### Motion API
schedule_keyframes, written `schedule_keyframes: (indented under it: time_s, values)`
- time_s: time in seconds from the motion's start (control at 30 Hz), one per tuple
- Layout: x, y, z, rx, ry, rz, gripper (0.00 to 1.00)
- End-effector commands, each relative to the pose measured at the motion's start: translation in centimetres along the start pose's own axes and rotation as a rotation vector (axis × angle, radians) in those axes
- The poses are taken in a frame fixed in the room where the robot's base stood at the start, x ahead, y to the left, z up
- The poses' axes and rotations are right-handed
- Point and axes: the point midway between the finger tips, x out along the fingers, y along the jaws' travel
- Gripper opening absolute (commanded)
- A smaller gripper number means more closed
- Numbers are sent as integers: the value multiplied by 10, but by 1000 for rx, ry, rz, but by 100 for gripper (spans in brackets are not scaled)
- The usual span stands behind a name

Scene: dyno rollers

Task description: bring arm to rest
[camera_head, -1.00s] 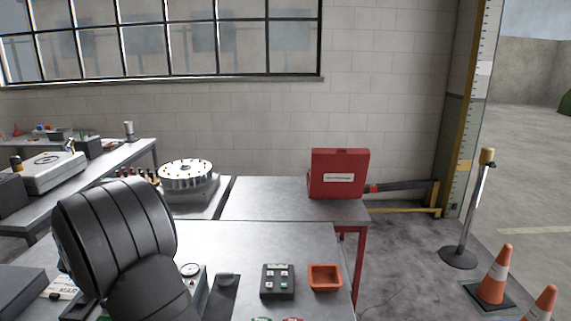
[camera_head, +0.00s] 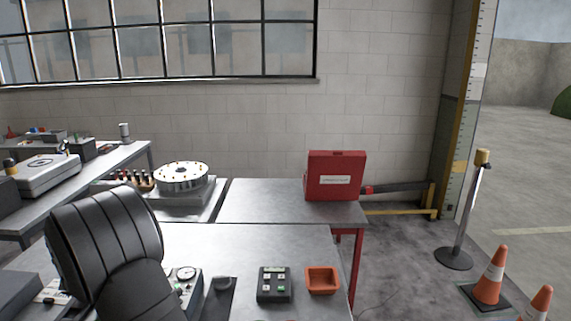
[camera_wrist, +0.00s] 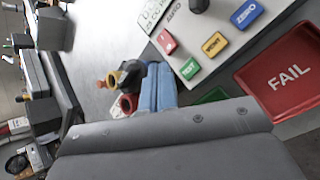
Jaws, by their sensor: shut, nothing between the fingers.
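My arm (camera_head: 105,245) shows as thick black segments at the lower left in the head view, over the left part of the metal bench (camera_head: 250,240). My gripper (camera_wrist: 157,68) is hidden in the head view. In the wrist view its grey body fills the bottom, and two blue fingers lie side by side, shut and empty, in front of the bench top. A dark object with yellow and red parts shows beside the fingers, partly hidden.
A button box (camera_head: 274,284) and an orange bin (camera_head: 322,281) stand on the front bench. A red FAIL tray (camera_wrist: 285,75) lies right of the gripper. A red case (camera_head: 336,176) and a round rotor-like drum (camera_head: 181,177) stand farther back. Cones (camera_head: 490,275) stand on the floor.

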Motion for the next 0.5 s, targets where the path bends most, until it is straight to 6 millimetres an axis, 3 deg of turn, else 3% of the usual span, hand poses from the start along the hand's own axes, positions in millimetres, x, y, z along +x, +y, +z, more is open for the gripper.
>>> schedule_keyframes:
  time_s: [0.03,0.2,0.5]
  values:
    - [-12,11,9,9,-2,13,0]
    - [-36,28,26,8,-2,11,0]
    - [-15,-14,57,466,18,-167,0]
